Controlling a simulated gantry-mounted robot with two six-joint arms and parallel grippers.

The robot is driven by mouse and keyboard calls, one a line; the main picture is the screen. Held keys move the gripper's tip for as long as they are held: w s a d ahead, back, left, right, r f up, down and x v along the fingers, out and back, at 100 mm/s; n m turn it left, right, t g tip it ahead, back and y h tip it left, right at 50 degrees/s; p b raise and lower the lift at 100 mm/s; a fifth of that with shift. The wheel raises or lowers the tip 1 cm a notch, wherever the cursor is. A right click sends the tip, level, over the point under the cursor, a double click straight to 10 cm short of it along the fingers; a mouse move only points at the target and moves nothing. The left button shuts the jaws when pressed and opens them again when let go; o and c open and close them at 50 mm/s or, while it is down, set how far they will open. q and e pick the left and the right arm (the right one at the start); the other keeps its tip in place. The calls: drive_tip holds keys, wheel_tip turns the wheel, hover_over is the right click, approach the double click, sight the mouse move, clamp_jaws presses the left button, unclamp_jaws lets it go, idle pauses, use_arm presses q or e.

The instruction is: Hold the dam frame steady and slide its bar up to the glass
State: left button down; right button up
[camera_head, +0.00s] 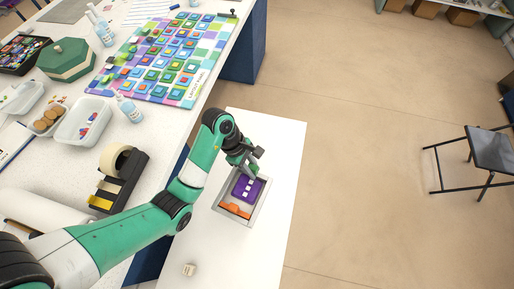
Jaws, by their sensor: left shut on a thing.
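The dam frame (259,204) is a grey rectangular frame lying on the white table. Inside it, purple glass (248,188) with pale squares lies toward the far end. An orange bar (235,211) lies across the near end of the frame, and a narrow gap shows between it and the glass. My left gripper (254,171) is at the far end of the frame and is shut on the frame's edge; its fingertips are small and partly hidden. My right gripper is not in view.
The white table (283,148) is clear around the frame, apart from a small pale block (189,270) near its front. On the speckled worktop at left stand a tape dispenser (118,180), a bottle (129,108), trays and a colourful tile board (165,60).

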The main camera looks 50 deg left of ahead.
use_arm(q)
drive_tip(key=shift+s+d+r, duration=0.35)
drive_tip(key=shift+s+d, duration=0.05)
drive_tip(key=shift+s, duration=0.25)
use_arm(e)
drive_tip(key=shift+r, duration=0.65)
use_arm(q)
drive_tip(key=shift+w+a+f, duration=0.15)
drive_tip(key=shift+w+a, duration=0.1)
drive_tip(key=shift+w, duration=0.2)
drive_tip(key=w+a+b, duration=0.6)
drive_tip(key=w+b, duration=0.4)
drive_tip(key=w, duration=0.1)
drive_tip(key=shift+a, duration=0.35)
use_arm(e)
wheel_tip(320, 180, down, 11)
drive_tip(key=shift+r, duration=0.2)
use_arm(q)
drive_tip(key=shift+w, duration=0.1)
